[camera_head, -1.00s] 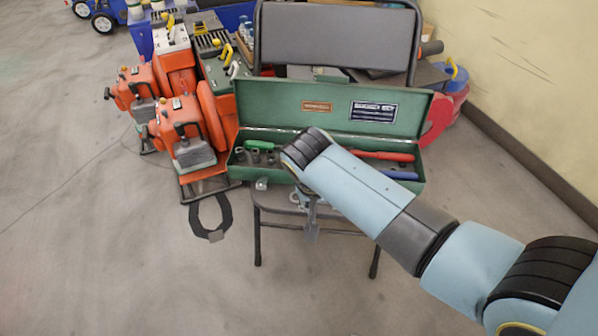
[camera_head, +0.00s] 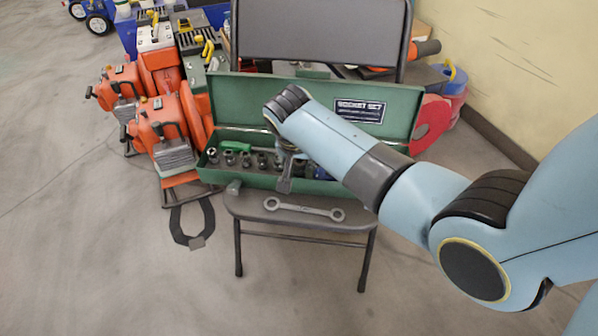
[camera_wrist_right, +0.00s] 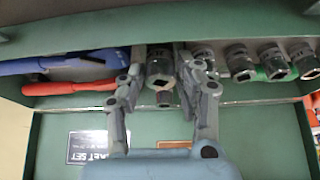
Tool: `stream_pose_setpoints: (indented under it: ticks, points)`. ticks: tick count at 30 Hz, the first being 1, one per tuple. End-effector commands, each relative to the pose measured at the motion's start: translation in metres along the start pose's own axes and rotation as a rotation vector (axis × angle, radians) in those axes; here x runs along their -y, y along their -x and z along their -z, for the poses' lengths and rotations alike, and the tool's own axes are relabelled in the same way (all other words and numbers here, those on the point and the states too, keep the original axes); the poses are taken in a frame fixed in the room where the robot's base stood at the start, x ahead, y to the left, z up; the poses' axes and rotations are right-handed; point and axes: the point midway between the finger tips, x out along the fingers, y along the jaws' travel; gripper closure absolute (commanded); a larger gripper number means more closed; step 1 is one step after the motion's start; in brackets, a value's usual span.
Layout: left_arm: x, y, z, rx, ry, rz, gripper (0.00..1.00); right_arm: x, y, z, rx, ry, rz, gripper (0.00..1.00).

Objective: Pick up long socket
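The green socket box (camera_head: 330,95) stands open on a chair, with a row of metal sockets (camera_head: 230,157) in it. My right gripper (camera_head: 285,186) is lowered at the box's front, seen from behind in the head view. In the right wrist view its two fingers (camera_wrist_right: 165,65) are spread, one on each side of a metal socket (camera_wrist_right: 161,72). This one looks longer than the sockets to its right (camera_wrist_right: 240,60). Whether the fingers touch it is unclear. It is hidden in the head view. My left gripper is not in view.
A blue-handled tool (camera_wrist_right: 60,63) and a red-handled tool (camera_wrist_right: 65,88) lie beside the socket. A wrench (camera_head: 303,208) lies on the chair seat (camera_head: 250,204). Orange machines (camera_head: 160,130) stand left of the box. The floor in front is clear.

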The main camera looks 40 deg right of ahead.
Motion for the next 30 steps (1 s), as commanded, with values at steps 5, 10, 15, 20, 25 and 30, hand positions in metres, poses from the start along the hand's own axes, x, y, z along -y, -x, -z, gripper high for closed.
stream_pose_setpoints:
  ticks: [5,10,15,20,25,30]
  points:
    - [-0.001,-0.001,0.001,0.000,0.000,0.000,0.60,0.001,-0.004,0.001,-0.002,0.000,0.002,0.66]
    - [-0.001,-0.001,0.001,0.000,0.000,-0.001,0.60,0.000,-0.003,0.001,-0.002,0.000,0.002,0.75]
    - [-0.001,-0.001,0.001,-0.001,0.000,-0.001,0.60,0.000,-0.004,0.001,-0.002,0.000,0.002,0.97]
    - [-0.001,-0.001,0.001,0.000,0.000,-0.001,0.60,0.000,-0.003,0.001,-0.002,0.000,0.002,1.00]
    - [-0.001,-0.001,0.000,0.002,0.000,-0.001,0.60,0.000,-0.003,0.001,-0.002,0.000,0.002,1.00]
    - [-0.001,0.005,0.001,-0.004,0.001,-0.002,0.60,0.001,0.008,0.006,-0.003,0.000,0.003,1.00]
